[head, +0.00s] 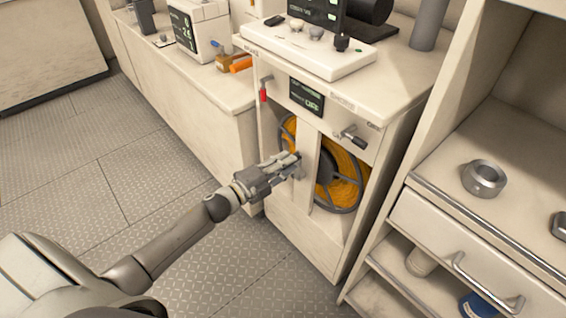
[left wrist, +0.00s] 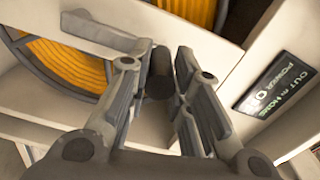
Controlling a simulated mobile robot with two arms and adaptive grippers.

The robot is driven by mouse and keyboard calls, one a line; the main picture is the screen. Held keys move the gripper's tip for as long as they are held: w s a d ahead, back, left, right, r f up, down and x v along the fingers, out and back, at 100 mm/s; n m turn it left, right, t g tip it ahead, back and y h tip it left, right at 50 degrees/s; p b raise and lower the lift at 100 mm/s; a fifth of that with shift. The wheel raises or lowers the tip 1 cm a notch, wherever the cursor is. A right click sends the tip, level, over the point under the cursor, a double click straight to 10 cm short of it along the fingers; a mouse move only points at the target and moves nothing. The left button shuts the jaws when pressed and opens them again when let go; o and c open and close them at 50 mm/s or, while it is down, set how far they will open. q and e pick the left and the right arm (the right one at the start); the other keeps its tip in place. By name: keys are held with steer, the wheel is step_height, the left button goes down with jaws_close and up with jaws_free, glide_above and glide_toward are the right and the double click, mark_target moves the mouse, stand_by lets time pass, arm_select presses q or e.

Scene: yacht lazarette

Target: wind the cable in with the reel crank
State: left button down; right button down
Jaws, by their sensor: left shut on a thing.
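The cable reel (head: 323,178) is set in the cabinet front, with orange cable (head: 345,185) wound on a dark grey spoked frame. The orange windings also show in the left wrist view (left wrist: 62,65). My left gripper (head: 292,161) is in front of the pale upright panel that crosses the reel. It is shut on the reel crank, around its dark round handle (left wrist: 159,82). The crank's grey arm (left wrist: 98,32) runs from the handle to the upper left in the left wrist view. In the head view the gripper hides most of the crank. My right gripper is not in view.
Above the reel are a dark display (head: 306,97), a black-tipped lever (head: 354,136) and a red-handled part (head: 263,93). A shelf unit with a metal ring (head: 484,178) and a drawer handle (head: 487,282) stands close on the right. The metal floor at left is clear.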

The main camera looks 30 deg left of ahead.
arm_select(q)
steer(key=shift+d, duration=0.1)
steer(key=c, duration=1.4)
jaws_free()
steer(key=shift+o, duration=0.5)
steer(key=shift+s, duration=0.1)
steer(key=v, duration=1.2)
